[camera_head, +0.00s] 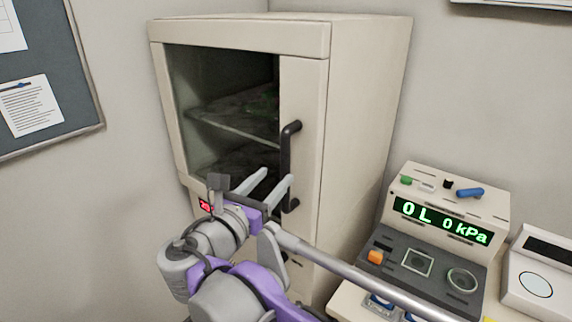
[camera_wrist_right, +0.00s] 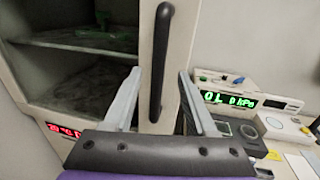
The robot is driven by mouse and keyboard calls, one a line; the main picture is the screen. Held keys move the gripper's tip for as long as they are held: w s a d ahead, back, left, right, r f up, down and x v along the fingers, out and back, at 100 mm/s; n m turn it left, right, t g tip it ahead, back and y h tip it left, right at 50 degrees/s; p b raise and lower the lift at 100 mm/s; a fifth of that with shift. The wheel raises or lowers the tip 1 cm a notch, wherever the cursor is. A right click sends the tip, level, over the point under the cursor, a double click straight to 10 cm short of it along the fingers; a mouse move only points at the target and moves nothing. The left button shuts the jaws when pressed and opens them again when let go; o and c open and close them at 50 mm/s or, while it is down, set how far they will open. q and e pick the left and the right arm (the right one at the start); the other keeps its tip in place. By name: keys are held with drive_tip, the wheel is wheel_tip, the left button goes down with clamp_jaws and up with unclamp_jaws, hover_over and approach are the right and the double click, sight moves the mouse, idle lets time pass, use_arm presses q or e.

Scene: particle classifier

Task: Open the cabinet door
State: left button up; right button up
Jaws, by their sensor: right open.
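The beige cabinet (camera_head: 365,90) stands against the wall in the head view. Its door has a dark glass pane (camera_head: 225,95) and looks closed. A black vertical handle (camera_head: 286,160) is on the door's right strip; it also shows in the right wrist view (camera_wrist_right: 159,60). My right gripper (camera_head: 275,179) is open in front of the handle's lower part. In the right wrist view its two fingers (camera_wrist_right: 158,76) appear on either side of the handle, which looks to be ahead of the tips. I cannot tell any contact. My left gripper is not in view.
A control box with a green display (camera_head: 445,222) stands on a bench right of the cabinet, beside a white device (camera_head: 540,275). A red display (camera_wrist_right: 63,131) is low on the cabinet. Shelves with a green item (camera_wrist_right: 103,40) show behind the glass.

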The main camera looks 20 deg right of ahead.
sight(283, 167)
drive_tip(key=x, duration=0.6)
drive_tip(key=shift+w+d, duration=0.15)
drive_tip(key=shift+w, duration=0.2)
clamp_jaws()
idle(1.1)
